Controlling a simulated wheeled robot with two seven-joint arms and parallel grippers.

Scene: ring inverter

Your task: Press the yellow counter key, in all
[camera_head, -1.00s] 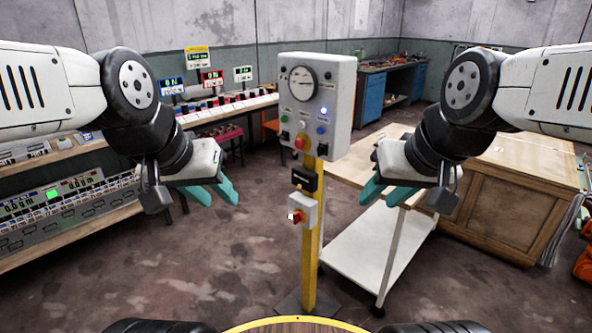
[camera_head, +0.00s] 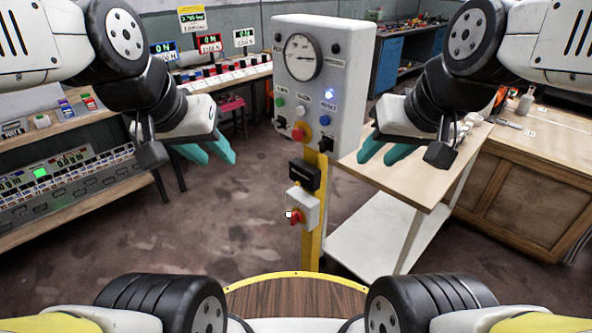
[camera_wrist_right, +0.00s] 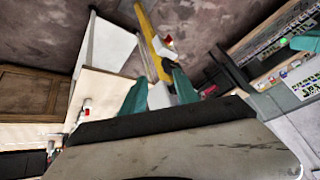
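I cannot make out a key marked as the yellow counter key. My left gripper (camera_head: 209,151) is open and empty, left of the post. My right gripper (camera_head: 383,149) is open and empty, right of it; its fingers also show in the right wrist view (camera_wrist_right: 160,90).
A white-shelved cart (camera_head: 375,235) stands just right of the post, beside a wooden cabinet (camera_head: 520,195). Shelves with instrument panels (camera_head: 70,180) run along the left. A bench with displays (camera_head: 225,80) is behind. Floor left of the post is clear.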

